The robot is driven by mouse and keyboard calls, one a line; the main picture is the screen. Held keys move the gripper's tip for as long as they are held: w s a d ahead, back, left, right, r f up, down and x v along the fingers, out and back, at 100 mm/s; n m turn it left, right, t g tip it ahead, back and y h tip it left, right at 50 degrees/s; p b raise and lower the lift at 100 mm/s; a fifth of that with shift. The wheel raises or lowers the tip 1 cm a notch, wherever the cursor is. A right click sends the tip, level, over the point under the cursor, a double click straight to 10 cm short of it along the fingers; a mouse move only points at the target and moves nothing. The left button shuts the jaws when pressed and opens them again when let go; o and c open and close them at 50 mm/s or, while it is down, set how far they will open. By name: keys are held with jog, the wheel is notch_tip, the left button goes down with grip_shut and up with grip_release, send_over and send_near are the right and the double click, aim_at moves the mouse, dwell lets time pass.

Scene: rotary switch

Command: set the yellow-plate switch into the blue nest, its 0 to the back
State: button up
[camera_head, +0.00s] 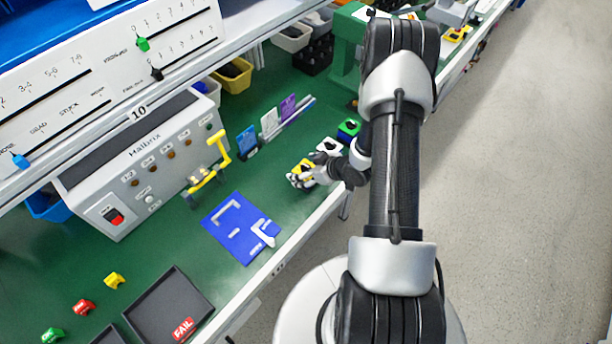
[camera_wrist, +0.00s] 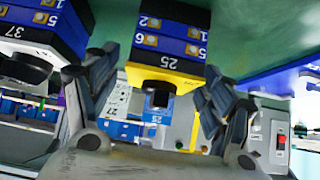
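The yellow-plate switch (camera_wrist: 170,75) has a blue body marked 25 and a dark knob. It shows between the two fingers of my gripper (camera_wrist: 162,72) in the wrist view, which is upside down. The fingers are spread on both sides of it, with a narrow gap at the left finger; firm contact at the right is unclear. In the head view the switch (camera_head: 304,167) stands on the green bench at my gripper (camera_head: 303,176), partly hidden by it. The blue nest (camera_head: 232,240) lies flat to the left, with white brackets on it. The switch's 0 cannot be made out.
A white-plate switch (camera_head: 329,146) stands close beside, and a green-plate one (camera_head: 349,128) is beyond it. A yellow-handled clamp (camera_head: 210,170) stands behind the nest, before the grey tester (camera_head: 140,165). A black tray (camera_head: 168,305) lies at the front left.

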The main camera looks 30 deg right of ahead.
jog(key=c, duration=1.1)
jog(key=shift+r, duration=0.1)
jog(key=shift+c, duration=0.2)
